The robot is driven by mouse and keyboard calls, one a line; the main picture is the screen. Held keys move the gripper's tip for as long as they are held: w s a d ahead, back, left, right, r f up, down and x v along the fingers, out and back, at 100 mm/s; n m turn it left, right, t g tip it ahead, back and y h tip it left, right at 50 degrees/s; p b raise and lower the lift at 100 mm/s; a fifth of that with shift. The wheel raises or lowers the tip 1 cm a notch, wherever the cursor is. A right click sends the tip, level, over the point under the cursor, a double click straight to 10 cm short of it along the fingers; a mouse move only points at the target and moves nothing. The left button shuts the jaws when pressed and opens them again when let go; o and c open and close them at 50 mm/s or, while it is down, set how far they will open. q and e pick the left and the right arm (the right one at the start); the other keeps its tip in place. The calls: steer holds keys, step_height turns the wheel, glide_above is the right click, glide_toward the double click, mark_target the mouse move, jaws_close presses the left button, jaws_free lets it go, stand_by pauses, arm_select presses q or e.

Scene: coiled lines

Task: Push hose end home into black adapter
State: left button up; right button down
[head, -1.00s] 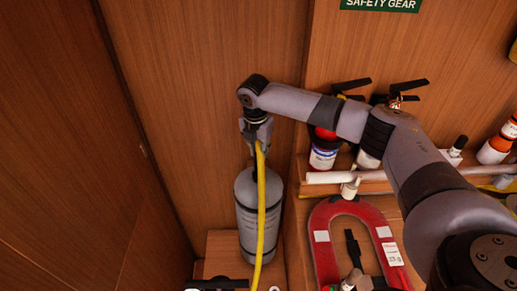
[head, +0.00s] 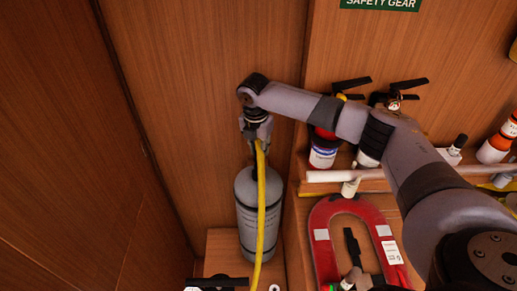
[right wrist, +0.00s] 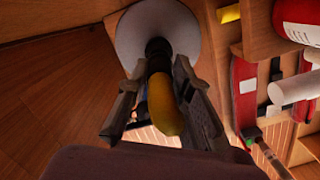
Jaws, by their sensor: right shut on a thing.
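My right gripper (head: 257,143) is shut on the yellow hose (head: 261,215) near its upper end, above the grey cylinder (head: 246,220). The hose hangs down in front of the cylinder. In the right wrist view, the hose (right wrist: 164,105) lies between the two fingers (right wrist: 160,68). Just beyond it, in line with it, is the black adapter (right wrist: 157,46) on top of the pale, round cylinder (right wrist: 130,35). The hose end and adapter look touching or very close, but the fingers partly cover the joint and I cannot tell how deep it sits. My left gripper is not in view.
The cylinder stands in a wooden corner. To its right are a red horseshoe-shaped buoy (head: 323,262), a pale rail (head: 345,175) and a red extinguisher (head: 323,150). A wooden wall (head: 200,110) stands behind. The space left of the cylinder looks clear.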

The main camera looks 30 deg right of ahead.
steer(key=shift+f, duration=0.2)
steer(key=shift+f+b, duration=0.3)
steer(key=shift+f, duration=0.65)
steer(key=c, duration=1.6)
jaws_free()
steer(key=o, duration=0.6)
steer(key=shift+c, duration=0.2)
steer(key=shift+r, duration=0.55)
steer(key=shift+r+p, duration=0.3)
steer(key=shift+r, duration=1.7)
